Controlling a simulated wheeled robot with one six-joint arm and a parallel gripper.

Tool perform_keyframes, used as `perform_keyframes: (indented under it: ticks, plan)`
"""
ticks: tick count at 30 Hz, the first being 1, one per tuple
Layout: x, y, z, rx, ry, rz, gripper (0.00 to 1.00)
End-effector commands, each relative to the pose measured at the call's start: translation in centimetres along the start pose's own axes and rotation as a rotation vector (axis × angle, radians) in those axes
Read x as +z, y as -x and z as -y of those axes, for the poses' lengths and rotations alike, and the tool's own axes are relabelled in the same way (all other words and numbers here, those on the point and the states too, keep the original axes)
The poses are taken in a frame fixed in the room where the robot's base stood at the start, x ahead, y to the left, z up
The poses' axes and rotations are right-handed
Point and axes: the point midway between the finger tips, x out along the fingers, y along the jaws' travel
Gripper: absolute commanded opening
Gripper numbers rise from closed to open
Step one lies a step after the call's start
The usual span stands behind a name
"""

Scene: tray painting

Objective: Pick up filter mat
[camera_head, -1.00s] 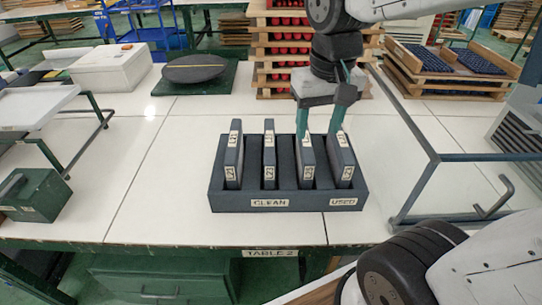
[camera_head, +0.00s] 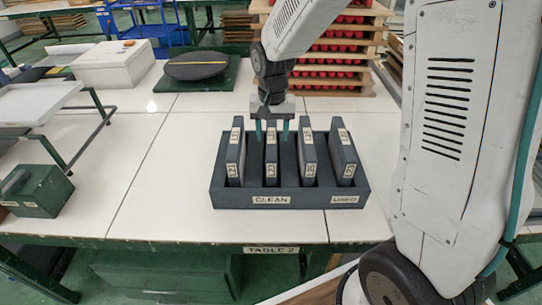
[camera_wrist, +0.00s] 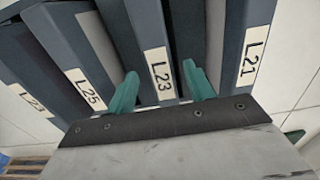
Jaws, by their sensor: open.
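Several dark filter mats stand upright in slots of a dark rack (camera_head: 230,201) on the table. The rack's front is labelled CLEAN and, at the right, USED. The second mat from the left, L23 (camera_head: 271,160), also shows in the wrist view (camera_wrist: 146,20). L21 (camera_head: 234,155) is left of it and L25 (camera_head: 308,158) right of it. The rightmost mat (camera_head: 343,155) stands above the USED label. My gripper (camera_head: 272,134) is open and points down, its teal fingers on either side of L23's top. In the wrist view the gripper (camera_wrist: 161,88) straddles L23; I cannot tell whether it touches.
A round dark disc (camera_head: 195,66) lies on a green board behind the rack. A white box (camera_head: 113,65) and a green box (camera_head: 38,190) are at the left. Stacked wooden trays with red items (camera_head: 335,60) stand behind. White tabletop is clear left of the rack.

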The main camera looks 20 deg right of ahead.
Motion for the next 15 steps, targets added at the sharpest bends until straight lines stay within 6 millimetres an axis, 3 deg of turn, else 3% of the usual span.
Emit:
perform_keyframes:
  ticks: [7, 15]
  plan:
    - [-0.1, -3.6, 0.2, 0.001, 0.001, 0.001, 0.53]
    - [-0.1, -4.2, 0.2, 0.000, 0.001, -0.001, 0.53]
